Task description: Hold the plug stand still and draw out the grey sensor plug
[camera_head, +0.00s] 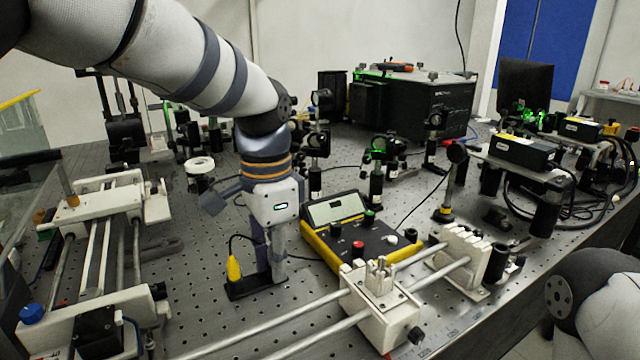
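My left gripper (272,272) reaches down from the upper left, its fingertips at the dark base of the plug stand (243,291) on the bench. The fingers overlap in this view, so I cannot tell whether they are open or closed on something. A yellow plug (234,268) with a dark cable stands at the left part of the stand, left of the fingers. I cannot make out the grey sensor plug apart from the grey fingers; it may be hidden behind or between them. My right arm shows at the lower right edge; its gripper is out of view.
A yellow-and-black meter box (360,240) stands close right of the gripper. A rail carriage (382,298) on metal rods is in front to the right. A white slide mechanism (95,225) stands left. Optics posts crowd the back. Perforated bench (200,290) is bare around the stand's left.

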